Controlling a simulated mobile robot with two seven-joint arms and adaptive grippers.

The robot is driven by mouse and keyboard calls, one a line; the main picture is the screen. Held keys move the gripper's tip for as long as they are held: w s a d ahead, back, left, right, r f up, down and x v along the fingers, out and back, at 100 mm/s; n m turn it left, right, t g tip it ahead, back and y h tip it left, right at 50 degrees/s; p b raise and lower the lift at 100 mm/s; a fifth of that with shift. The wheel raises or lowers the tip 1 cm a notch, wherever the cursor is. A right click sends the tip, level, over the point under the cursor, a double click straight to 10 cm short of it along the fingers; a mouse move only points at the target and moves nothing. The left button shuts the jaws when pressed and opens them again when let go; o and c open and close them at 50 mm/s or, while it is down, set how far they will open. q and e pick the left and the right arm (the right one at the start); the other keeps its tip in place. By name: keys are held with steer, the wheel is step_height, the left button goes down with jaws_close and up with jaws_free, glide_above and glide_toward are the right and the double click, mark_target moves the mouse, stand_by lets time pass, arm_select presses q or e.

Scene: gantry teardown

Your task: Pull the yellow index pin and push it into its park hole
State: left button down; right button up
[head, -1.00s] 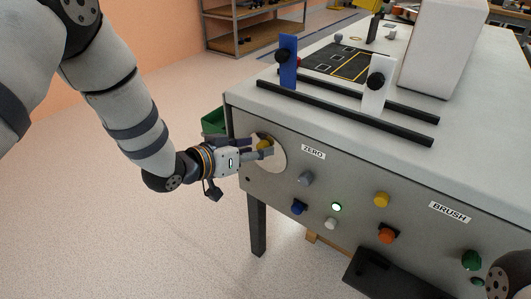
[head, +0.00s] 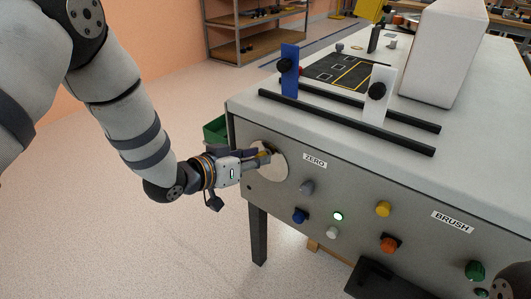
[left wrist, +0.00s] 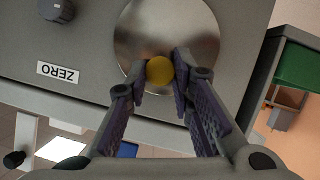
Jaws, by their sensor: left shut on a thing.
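The yellow index pin's round knob (left wrist: 159,70) shows in the left wrist view in front of a round metal plate (left wrist: 200,28). My left gripper (left wrist: 160,75) is shut on the knob, one finger on each side. In the head view the left gripper (head: 262,158) reaches the plate (head: 280,167) on the grey front panel from the left. Only a sliver of yellow shows between its fingers there. The pin's shaft is hidden, and I cannot tell how deep it sits. I cannot make out the park hole for certain. My right gripper is not in view.
The front panel (head: 330,190) carries a ZERO label (head: 315,160), a grey knob (head: 306,187) and several coloured buttons to the right. A green bin (head: 214,130) stands behind the left edge. Two black rails (head: 345,122) lie on top. The floor to the left is clear.

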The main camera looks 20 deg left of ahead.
arm_select(q)
steer(key=s+a+p, duration=0.2)
steer(key=s+p, duration=0.1)
steer(key=s, duration=0.3)
steer(key=shift+s+a, duration=0.2)
steer(key=shift+s, duration=0.1)
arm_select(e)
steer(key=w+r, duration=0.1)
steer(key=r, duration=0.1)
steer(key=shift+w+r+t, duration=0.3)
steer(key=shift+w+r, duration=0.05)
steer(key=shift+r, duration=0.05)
